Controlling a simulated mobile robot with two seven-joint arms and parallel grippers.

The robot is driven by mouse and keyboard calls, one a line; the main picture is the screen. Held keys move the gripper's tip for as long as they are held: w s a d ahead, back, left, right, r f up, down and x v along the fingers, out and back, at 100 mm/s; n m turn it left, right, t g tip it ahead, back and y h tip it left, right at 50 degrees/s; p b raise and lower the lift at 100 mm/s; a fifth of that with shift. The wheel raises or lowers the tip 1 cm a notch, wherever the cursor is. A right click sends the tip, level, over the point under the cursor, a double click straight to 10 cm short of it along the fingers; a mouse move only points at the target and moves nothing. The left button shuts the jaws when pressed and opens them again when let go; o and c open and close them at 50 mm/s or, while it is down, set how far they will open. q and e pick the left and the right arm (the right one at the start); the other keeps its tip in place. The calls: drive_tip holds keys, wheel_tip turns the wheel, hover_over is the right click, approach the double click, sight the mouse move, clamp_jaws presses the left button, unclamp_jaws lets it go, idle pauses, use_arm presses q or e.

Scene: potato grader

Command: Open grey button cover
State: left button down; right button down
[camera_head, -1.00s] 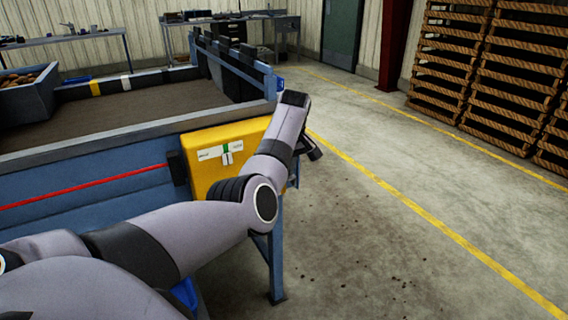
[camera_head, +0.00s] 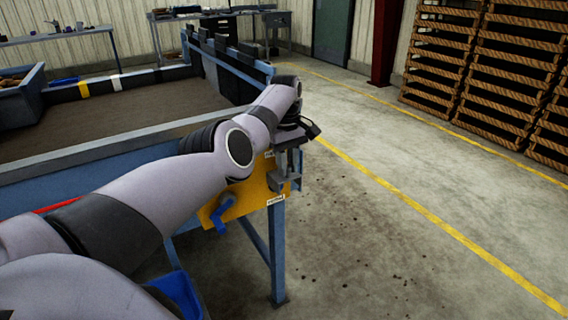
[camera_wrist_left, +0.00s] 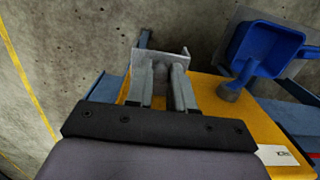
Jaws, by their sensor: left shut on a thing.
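The grey button cover (camera_head: 281,181) is at the right part of the yellow control box (camera_head: 236,203), below my left wrist. In the left wrist view the cover (camera_wrist_left: 172,52) shows as a light grey plate at my fingertips. My left gripper (camera_wrist_left: 166,80) is shut on the cover; it also shows in the head view (camera_head: 290,160), partly behind its own wrist. The button is hidden, and I cannot tell how far the cover is swung. My right gripper is out of view.
A blue lever (camera_head: 218,216) sits on the box's front, left of the cover. A blue bin (camera_head: 180,292) is low beside the blue machine frame (camera_head: 275,252). Open concrete floor (camera_head: 370,220) lies to the right, with wooden pallets (camera_head: 490,70) stacked behind.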

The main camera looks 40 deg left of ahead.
use_arm(q)
drive_tip(key=shift+a, duration=0.1)
idle(0.3)
drive_tip(key=c, duration=1)
unclamp_jaws()
drive_tip(key=shift+r, duration=0.15)
drive_tip(key=shift+a+r+p, duration=0.1)
drive_tip(key=shift+r+p, duration=0.6)
drive_tip(key=shift+p, duration=0.35)
drive_tip(key=shift+r+p, duration=0.7)
drive_tip(key=shift+p, duration=0.25)
wheel_tip(320, 180, up, 4)
drive_tip(key=shift+w+a, duration=0.15)
